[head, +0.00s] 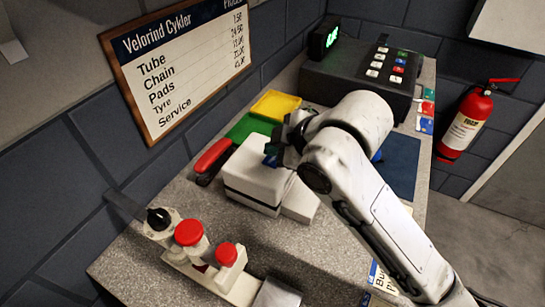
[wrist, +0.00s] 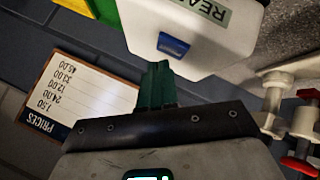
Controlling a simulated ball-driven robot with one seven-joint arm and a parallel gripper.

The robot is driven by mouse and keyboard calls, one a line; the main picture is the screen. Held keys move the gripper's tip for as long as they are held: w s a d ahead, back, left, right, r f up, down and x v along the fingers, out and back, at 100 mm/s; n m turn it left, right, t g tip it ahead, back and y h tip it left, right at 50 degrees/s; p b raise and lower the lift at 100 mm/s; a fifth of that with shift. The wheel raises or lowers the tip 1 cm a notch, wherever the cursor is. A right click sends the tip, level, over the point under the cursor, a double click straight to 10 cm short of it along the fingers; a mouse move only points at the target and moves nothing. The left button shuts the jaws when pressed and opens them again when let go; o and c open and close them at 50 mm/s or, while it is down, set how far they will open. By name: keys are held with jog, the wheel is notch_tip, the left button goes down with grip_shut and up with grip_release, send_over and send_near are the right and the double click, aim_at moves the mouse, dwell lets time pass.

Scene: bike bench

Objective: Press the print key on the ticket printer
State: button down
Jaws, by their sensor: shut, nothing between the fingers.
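The ticket printer (head: 252,183) is a white box on the grey counter, below my gripper in the head view. In the wrist view the white printer body (wrist: 190,22) fills the top middle, with a partly cut-off label starting "REA". Its blue key (wrist: 173,45) sits on the face near the edge. My gripper (wrist: 160,66) shows as green fingers, shut and empty, with the tips just below the blue key in the picture. I cannot tell whether they touch it. In the head view my gripper (head: 279,154) is over the printer's far side, its fingertips mostly hidden.
A black till (head: 345,82) with coloured keys stands at the back. Yellow (head: 275,104) and green (head: 250,127) trays and a red-handled tool (head: 212,156) lie behind the printer. A price board (head: 180,62) hangs on the wall.

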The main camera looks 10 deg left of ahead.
dwell(0.3)
jog(key=shift+f, duration=0.55)
dwell(0.3)
jog(key=shift+r+p, duration=0.3)
jog(key=shift+r, duration=0.3)
jog(key=shift+r, duration=0.1)
notch_tip(320, 180, up, 6)
jog(key=p, duration=0.5)
dwell(0.9)
